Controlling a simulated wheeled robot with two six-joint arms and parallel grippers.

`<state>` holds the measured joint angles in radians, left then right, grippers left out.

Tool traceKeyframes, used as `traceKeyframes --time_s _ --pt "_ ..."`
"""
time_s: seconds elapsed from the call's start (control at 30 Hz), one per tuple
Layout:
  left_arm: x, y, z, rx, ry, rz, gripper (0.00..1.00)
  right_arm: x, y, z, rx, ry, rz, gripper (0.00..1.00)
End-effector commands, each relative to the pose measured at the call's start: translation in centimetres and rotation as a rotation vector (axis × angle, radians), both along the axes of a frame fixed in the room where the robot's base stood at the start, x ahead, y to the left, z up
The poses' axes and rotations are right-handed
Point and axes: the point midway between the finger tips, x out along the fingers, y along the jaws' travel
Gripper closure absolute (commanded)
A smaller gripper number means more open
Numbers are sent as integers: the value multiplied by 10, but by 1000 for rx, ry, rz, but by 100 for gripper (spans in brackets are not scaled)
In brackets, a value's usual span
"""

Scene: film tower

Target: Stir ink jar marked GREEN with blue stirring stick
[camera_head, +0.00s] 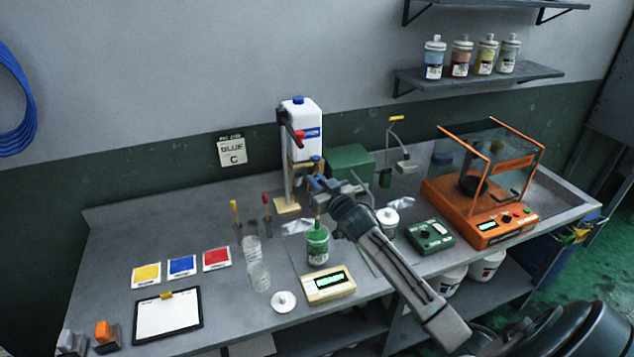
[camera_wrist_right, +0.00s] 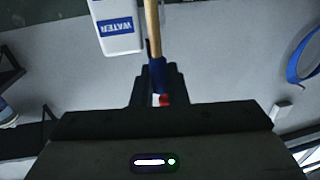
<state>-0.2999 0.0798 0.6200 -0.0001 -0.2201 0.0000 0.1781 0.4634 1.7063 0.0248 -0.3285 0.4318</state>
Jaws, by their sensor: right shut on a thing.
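The ink jar with green ink and a green label (camera_head: 318,252) stands open near the front middle of the table. My right gripper (camera_head: 319,188) is above it, shut on the blue stirring stick. The stick's wooden shaft and blue band (camera_wrist_right: 156,72) show between the fingers in the right wrist view. In the head view the stick's lower part (camera_head: 317,221) points down at the jar mouth; its tip seems to be inside, hidden by the jar and ink. The label text is too small to read. My left gripper is not in view.
A small scale with a lit display (camera_head: 328,284) is just in front of the jar. Empty clear cups (camera_head: 259,275) and a white lid (camera_head: 283,301) are to its left. A water bottle (camera_head: 304,120) on a stand is behind. An orange balance (camera_head: 488,228) stands right.

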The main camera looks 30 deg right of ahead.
Motion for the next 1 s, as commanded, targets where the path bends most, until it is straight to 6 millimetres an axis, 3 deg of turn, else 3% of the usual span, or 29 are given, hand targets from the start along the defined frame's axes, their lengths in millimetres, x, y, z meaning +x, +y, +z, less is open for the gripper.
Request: traceKeyframes --time_s 0.37,1.0 --pt "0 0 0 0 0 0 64 0 0 1 0 0 0 100" --pt "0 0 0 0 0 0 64 0 0 50 0 0 0 100"
